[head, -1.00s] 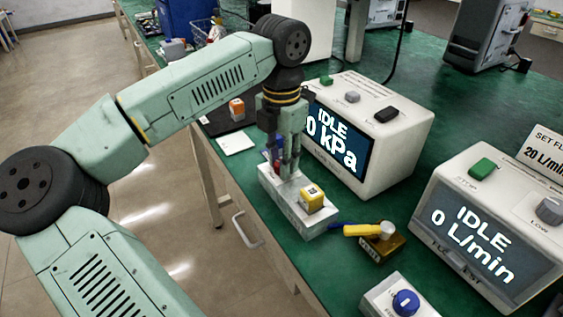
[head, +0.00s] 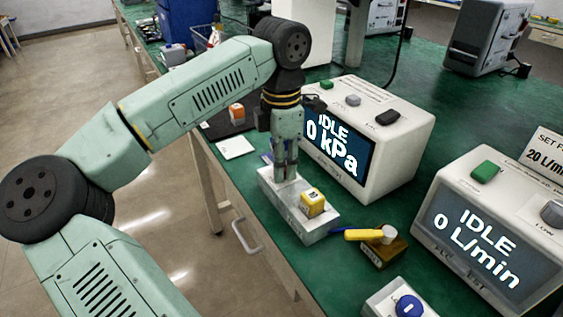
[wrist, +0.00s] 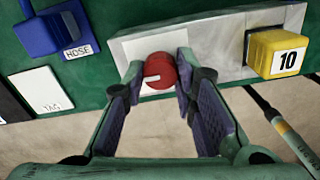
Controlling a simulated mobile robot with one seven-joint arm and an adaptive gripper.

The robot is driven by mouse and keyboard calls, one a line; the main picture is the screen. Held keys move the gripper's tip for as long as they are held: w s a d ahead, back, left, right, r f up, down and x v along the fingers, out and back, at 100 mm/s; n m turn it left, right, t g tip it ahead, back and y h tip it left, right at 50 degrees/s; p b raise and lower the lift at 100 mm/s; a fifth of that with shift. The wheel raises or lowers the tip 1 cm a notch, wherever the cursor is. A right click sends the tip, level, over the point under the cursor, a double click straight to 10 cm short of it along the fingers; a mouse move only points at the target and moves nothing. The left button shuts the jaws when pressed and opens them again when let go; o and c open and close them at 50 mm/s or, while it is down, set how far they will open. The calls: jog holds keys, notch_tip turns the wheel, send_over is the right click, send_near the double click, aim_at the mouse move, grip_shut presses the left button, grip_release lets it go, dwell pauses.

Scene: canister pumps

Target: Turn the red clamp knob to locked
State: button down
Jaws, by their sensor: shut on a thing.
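The red clamp knob (wrist: 160,74) shows in the wrist view on a white patch of a grey metal block (wrist: 213,45). A short white mark runs across its face. My gripper (wrist: 159,78) has a fingertip on either side of the knob and is shut on it. In the head view my gripper (head: 285,172) points down over the left part of the grey block (head: 322,226), and the fingers hide the knob there. A yellow cube (wrist: 276,54) marked 10 sits on the block to the right; it also shows in the head view (head: 312,203).
A blue part (wrist: 55,30) labelled HOSE lies beside the block. A white card (head: 235,147) lies to the left. The kPa box (head: 405,150) stands close behind my gripper. A yellow-handled valve (head: 364,235) is in front right. Bare floor lies left of the table edge.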

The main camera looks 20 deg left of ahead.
jog(key=c, duration=1.3)
grip_release()
notch_tip(320, 180, up, 12)
